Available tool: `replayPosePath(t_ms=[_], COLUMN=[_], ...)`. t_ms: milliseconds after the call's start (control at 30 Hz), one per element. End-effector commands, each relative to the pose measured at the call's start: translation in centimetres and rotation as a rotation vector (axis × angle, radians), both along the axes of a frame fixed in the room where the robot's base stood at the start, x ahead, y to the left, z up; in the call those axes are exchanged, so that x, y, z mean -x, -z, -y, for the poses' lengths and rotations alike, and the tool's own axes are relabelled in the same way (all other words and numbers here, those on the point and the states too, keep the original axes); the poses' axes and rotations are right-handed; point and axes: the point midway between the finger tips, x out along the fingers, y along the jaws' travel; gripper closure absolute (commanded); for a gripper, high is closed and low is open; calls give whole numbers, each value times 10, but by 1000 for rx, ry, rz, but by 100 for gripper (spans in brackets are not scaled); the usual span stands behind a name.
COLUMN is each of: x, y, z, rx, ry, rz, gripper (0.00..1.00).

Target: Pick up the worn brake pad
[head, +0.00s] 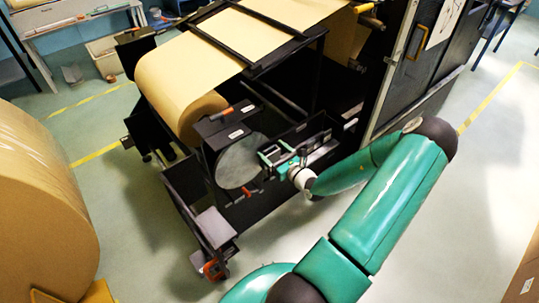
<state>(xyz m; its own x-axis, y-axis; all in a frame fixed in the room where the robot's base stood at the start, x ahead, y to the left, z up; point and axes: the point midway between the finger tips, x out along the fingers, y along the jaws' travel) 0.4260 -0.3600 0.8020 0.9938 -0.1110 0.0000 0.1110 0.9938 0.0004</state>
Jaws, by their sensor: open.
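My green gripper (268,159) is at the right edge of a round grey disc (238,163) on the side of the dark roll stand. Its jaws are open, with no object visible between them. I cannot clearly make out the worn brake pad; the parts by the disc's right edge are small and partly covered by my gripper. Whether the gripper touches the disc or anything beside it cannot be told.
The dark stand (214,229) carries a kraft paper roll (180,90). A black block (222,122) sits above the disc. Another large roll (40,200) stands at the left. A dark cabinet door (415,70) is behind my arm. Pale floor is open at the right.

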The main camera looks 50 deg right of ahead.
Motion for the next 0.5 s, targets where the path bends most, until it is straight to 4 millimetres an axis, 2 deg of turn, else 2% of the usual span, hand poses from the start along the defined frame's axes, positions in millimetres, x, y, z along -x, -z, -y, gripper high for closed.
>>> replayPosePath(t_ms=[67,100,333,500], x=[0,0,1,0], y=[0,0,0,0], z=[0,0,0,0], rx=[0,0,0,0], ry=[0,0,0,-1], rz=[0,0,0,1], gripper=[24,28,73,74])
